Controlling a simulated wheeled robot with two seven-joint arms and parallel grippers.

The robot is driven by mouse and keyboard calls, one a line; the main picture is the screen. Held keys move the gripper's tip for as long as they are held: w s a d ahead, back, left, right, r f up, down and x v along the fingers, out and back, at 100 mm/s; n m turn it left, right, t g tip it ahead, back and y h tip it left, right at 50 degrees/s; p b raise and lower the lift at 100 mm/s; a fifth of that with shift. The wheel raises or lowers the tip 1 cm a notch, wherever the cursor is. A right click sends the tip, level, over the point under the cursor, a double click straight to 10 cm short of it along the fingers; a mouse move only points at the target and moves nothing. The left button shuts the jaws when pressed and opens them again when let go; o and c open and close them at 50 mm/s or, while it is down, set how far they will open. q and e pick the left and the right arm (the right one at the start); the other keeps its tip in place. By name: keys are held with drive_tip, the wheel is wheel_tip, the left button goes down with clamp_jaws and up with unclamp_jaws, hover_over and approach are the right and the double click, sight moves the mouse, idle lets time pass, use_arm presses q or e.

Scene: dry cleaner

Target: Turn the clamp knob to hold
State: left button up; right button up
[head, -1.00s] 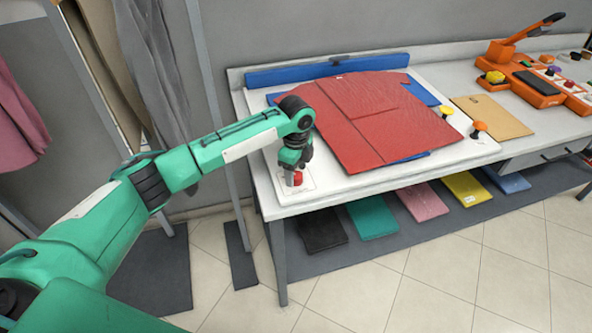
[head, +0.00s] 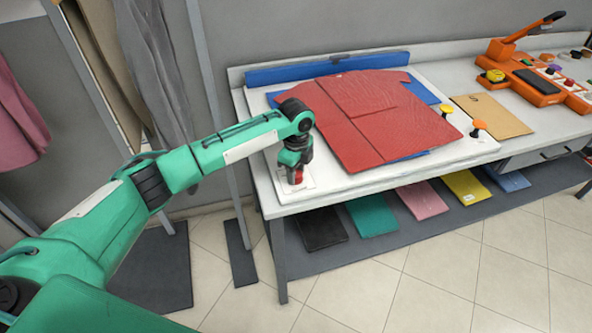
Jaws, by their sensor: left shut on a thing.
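A red knob (head: 298,177) sits on a small white plate (head: 284,189) at the front left corner of the white table. My left gripper (head: 295,172) points down over it and is shut on it, hiding most of the knob. The marks on the plate are too small to read. A red garment (head: 375,115) lies flat on a blue sheet to the right of the gripper. A blue bar (head: 300,73) runs along the table's back edge. My right gripper does not show.
A yellow knob (head: 446,108) and an orange knob (head: 478,125) stand right of the garment. A tan folder (head: 490,115) and an orange device (head: 535,85) lie further right. Several coloured folded pieces lie on the low shelf (head: 400,235). Coats hang at the left.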

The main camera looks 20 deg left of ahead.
use_arm(q)
drive_tip(key=m+p, duration=0.2)
drive_tip(key=m, duration=0.1)
drive_tip(key=shift+r+m, duration=0.15)
drive_tip(key=shift+m, duration=0.15)
drive_tip(key=m+p, duration=0.1)
drive_tip(key=m, duration=0.1)
drive_tip(key=shift+m, duration=0.4)
drive_tip(key=m, duration=0.2)
drive_tip(key=shift+m, duration=0.4)
drive_tip(key=m, duration=0.3)
drive_tip(key=shift+m, duration=0.3)
drive_tip(key=m, duration=0.4)
drive_tip(key=shift+m, duration=0.3)
drive_tip(key=o, duration=1)
